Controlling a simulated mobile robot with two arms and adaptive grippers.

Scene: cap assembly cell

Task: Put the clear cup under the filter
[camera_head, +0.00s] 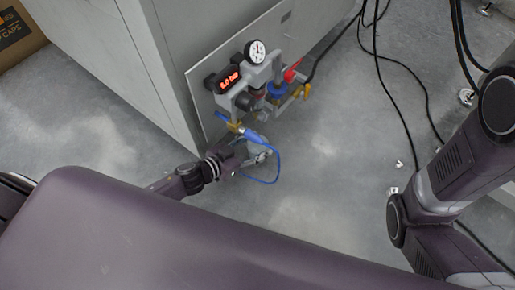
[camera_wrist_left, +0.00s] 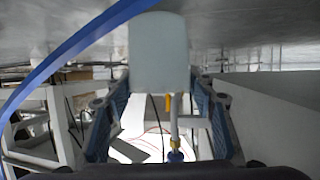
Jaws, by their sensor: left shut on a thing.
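My left gripper (camera_head: 258,154) is shut on the clear cup (camera_head: 256,143), just below the grey filter assembly (camera_head: 242,101) on the cabinet panel. In the left wrist view the cup (camera_wrist_left: 160,52) is a pale, smooth, blunt-ended piece between the two blue-padded fingers of the left gripper (camera_wrist_left: 161,95). The assembly carries a round dial gauge (camera_head: 255,52) and a red-lit display (camera_head: 229,79). The cup looks apart from the assembly, but the exact gap is hard to tell. My right arm is at the right; its gripper is out of view.
A blue hose (camera_head: 277,168) loops beside the left gripper and crosses the left wrist view (camera_wrist_left: 72,62). A red handle (camera_head: 291,74) and yellow fitting (camera_head: 302,91) stick out right of the assembly. Black cables (camera_head: 407,80) hang at the right. Small pale scraps lie on the floor.

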